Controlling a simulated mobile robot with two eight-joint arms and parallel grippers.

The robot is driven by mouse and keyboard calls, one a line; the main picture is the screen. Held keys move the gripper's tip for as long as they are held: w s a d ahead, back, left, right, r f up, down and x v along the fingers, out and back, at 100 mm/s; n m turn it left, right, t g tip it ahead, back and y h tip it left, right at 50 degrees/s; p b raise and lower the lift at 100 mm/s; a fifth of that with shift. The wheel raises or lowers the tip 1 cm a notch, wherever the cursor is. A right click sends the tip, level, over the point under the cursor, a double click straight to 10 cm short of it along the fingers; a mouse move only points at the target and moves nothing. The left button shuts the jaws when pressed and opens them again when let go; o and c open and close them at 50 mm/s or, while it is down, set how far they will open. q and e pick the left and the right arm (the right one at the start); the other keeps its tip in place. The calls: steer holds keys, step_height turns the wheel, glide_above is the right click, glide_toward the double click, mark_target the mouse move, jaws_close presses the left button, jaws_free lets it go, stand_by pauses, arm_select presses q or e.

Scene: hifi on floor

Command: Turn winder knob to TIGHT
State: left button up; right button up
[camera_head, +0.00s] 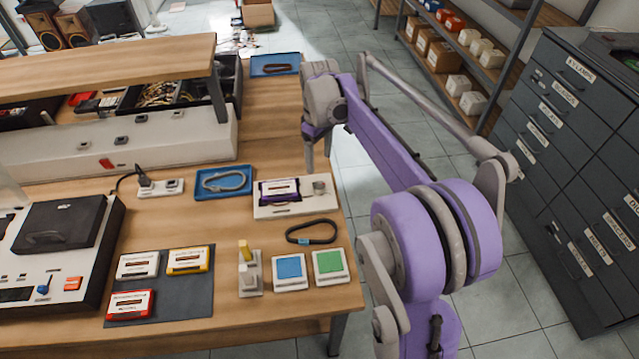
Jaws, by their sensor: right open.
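The winder (283,209) is a small white base near the right edge of the wooden workbench, with a dark purple-edged cassette lying on it. Its small grey round knob (319,187) stands at the right end of the base; its markings are too small to read. My right gripper (318,152) is open and empty and points down, behind and above the knob in the picture, apart from it. Its fingers are partly hidden by its own wrist. My left gripper is out of view.
A blue tray with a grey band (223,183) lies left of the winder. A black belt loop (312,232), blue pad (289,271) and green pad (329,266) lie in front. Several cassettes rest on a dark mat (185,306). A drawer cabinet (570,150) stands right.

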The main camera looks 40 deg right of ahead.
mark_target(320, 185)
step_height(320, 185, down, 11)
steer(key=shift+d+r+b, duration=0.1)
steer(key=shift+b, duration=0.25)
jaws_close()
stand_by(0.4)
